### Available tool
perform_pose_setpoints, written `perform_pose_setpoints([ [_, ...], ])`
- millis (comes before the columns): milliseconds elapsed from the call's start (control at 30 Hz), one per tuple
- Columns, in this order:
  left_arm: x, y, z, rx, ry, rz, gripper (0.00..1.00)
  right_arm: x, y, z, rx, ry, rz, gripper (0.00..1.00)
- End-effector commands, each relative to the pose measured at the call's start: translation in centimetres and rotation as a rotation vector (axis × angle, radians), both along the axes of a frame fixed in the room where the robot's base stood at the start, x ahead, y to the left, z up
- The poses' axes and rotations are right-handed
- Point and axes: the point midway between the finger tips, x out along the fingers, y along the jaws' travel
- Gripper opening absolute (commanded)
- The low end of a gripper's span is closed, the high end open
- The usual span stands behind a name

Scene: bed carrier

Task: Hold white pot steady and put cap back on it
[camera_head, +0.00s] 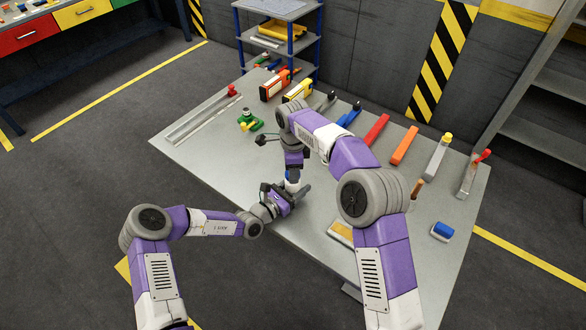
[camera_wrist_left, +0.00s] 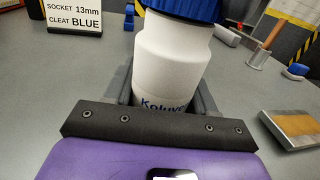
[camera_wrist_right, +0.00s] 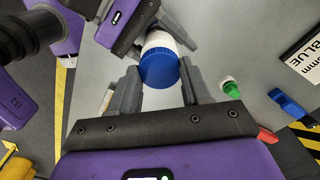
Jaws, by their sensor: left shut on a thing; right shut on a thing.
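The white pot (camera_wrist_left: 172,65) with dark lettering stands between the fingers of my left gripper (camera_wrist_left: 163,92), which is shut on its body. The blue cap (camera_wrist_left: 188,8) is at the top of the pot, partly cut off by the left wrist view's edge. In the right wrist view the blue cap (camera_wrist_right: 160,70) covers the end of the white pot (camera_wrist_right: 160,40). My right gripper (camera_wrist_right: 157,85) is shut on the cap from above. In the head view my left gripper (camera_head: 283,200) and right gripper (camera_head: 293,168) meet at the pot, mostly hiding it. I cannot tell whether the cap is fully seated.
The grey table (camera_head: 200,140) has a row of tools along its far side, including a red bar (camera_head: 376,130) and an orange bar (camera_head: 404,146). A yellow-topped block (camera_head: 340,233) and a blue-and-white block (camera_head: 441,231) lie right of the grippers. A sign (camera_wrist_left: 73,15) stands behind.

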Motion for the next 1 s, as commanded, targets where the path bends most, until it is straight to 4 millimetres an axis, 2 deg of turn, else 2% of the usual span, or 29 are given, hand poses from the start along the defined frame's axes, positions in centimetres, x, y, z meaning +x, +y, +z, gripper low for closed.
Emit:
perform_pose_setpoints([
  [667,0.0,0.0,0.0,-0.001,0.001,-0.001,0.0,0.0,0.0,-1.1,-0.001,0.001,-0.036,0.2],
  [767,0.0,0.0,0.0,-0.001,0.001,-0.001,0.0,-0.1,0.0,-1.1,-0.003,0.001,-0.166,0.2],
  [1000,0.0,0.0,0.0,-0.001,0.001,0.0,0.0,-0.1,0.1,-1.1,-0.005,-0.003,-0.7,0.2],
])
